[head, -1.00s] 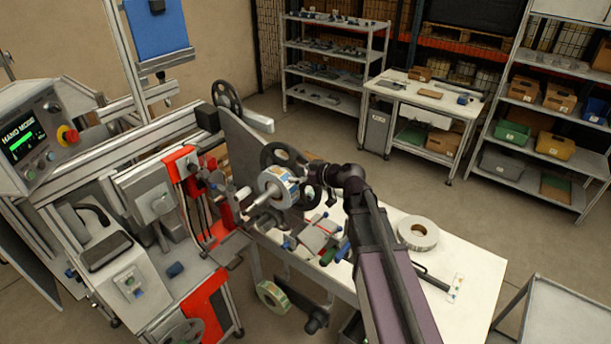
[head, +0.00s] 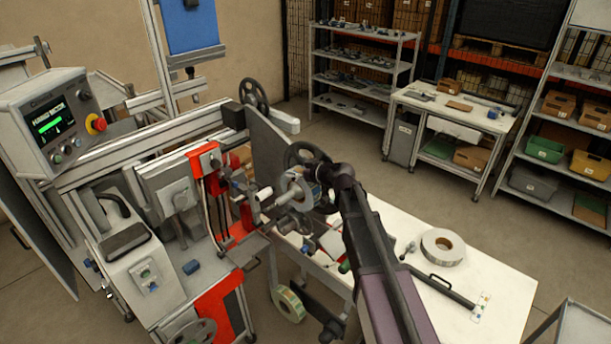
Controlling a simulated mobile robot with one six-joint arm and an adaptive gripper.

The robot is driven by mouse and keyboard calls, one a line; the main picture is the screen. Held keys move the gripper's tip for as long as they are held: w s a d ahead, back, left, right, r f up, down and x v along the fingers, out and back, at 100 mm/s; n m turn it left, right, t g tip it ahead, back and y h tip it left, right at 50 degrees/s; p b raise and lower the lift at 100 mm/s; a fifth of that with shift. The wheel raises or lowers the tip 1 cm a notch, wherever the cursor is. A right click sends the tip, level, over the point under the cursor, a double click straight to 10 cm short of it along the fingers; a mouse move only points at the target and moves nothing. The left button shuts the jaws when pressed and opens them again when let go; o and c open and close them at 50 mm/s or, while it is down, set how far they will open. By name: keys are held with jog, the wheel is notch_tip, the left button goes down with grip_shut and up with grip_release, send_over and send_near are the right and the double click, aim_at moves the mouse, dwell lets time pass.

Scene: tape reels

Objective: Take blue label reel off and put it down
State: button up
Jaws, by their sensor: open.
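The blue label reel (head: 289,191) is a white ring with a little blue showing, seated on the machine's horizontal spindle (head: 264,193). It stands upright, facing left, above the left end of the white table. My gripper (head: 314,180) is at the right side of the reel, close to it. It is open. The dark wrist and arm hide part of the gripper and of the area behind the reel. I cannot tell whether the fingers touch the reel.
A white reel (head: 443,247) lies flat on the white table (head: 500,275), with a dark bar in front of it. The table's right part has free room.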

jog(key=shift+w+a, duration=0.1)
jog(key=shift+a, duration=0.05)
jog(key=c, duration=1.2)
jog(key=shift+c, duration=0.8)
jog(key=shift+r+p, duration=0.35)
jog(key=shift+p, duration=0.05)
jog(key=shift+s, duration=0.2)
jog(key=s+a, duration=1.3)
jog(key=s, duration=0.4)
jog(key=shift+a, duration=0.15)
dwell(0.4)
